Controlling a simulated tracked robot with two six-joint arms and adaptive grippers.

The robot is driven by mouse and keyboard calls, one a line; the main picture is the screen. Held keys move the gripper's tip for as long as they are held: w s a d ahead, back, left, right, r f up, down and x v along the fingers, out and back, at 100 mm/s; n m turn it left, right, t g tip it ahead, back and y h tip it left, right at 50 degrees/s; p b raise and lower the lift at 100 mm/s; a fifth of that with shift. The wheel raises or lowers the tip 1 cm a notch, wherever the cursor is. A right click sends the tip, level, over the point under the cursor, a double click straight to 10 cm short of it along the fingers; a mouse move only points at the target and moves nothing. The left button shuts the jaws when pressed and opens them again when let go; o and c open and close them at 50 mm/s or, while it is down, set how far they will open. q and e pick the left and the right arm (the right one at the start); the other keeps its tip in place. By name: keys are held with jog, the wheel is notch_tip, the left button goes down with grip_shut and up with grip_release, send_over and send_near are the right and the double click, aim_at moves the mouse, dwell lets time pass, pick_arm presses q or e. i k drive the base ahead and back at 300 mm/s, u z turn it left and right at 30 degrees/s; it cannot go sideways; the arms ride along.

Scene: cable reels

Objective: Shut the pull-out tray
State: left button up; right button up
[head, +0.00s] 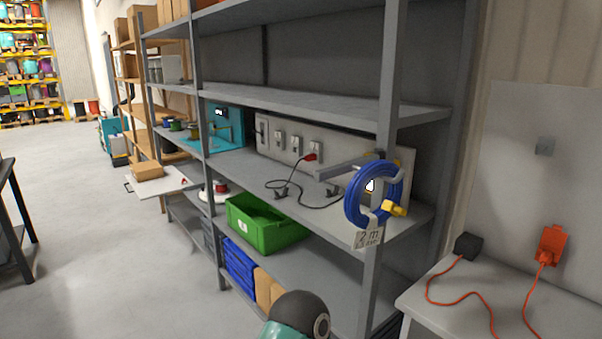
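The pull-out tray (170,186) is a thin white board that sticks out from the grey shelving into the aisle, left of the middle in the head view. A small dark handle (127,187) shows at its outer left end. The tray's inner end is hidden behind a shelf post. Neither of my grippers is in view. Only a rounded dark and teal part of my own body shows at the bottom edge, well apart from the tray.
A green crate (262,236) and a red-and-white reel (221,187) sit on the shelves right of the tray. A blue cable coil (372,194) hangs at the front right post. A dark table (8,200) stands at far left. The grey floor between is clear.

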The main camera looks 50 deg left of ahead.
aim_at(172, 182)
jog(key=z, duration=0.35)
jog(key=i, duration=0.2)
jog(key=u, duration=2.75)
jog(key=k, duration=0.9)
jog(key=u, duration=0.2)
jog(key=i, duration=0.9)
jog(key=z, duration=0.35)
jog(key=k, duration=0.2)
jog(key=u, duration=0.2)
